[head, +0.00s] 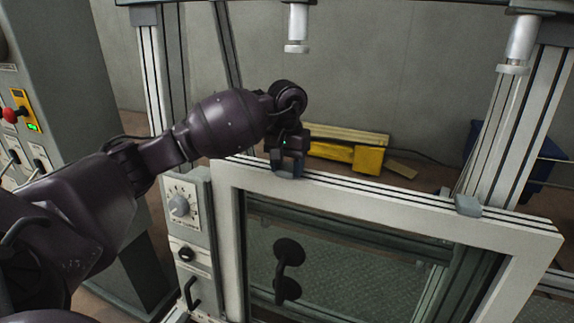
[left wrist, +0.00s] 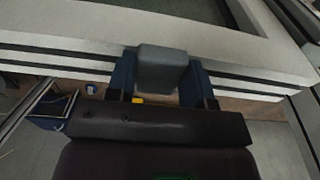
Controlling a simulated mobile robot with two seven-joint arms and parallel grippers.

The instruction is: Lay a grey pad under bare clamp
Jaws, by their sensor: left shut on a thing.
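My left gripper (head: 287,169) reaches over the far rail of the white frame (head: 400,207), with its fingers at the rail. In the left wrist view, its two blue fingers (left wrist: 163,82) are shut on a grey pad (left wrist: 162,66), which overlaps the frame's edge. Whether the pad bears on the rail is hard to tell. The left clamp (head: 296,27) is above this spot, raised, with a clear gap. A second grey pad (head: 468,206) sits on the rail toward the right, below the raised right clamp (head: 518,45). My right gripper is not in view.
A control panel with a dial (head: 181,205) stands left of the frame. A black double-cup handle (head: 288,270) is on the frame's glass. Uprights flank the frame. Behind lie a yellow block (head: 368,159) and a blue bin (head: 540,168).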

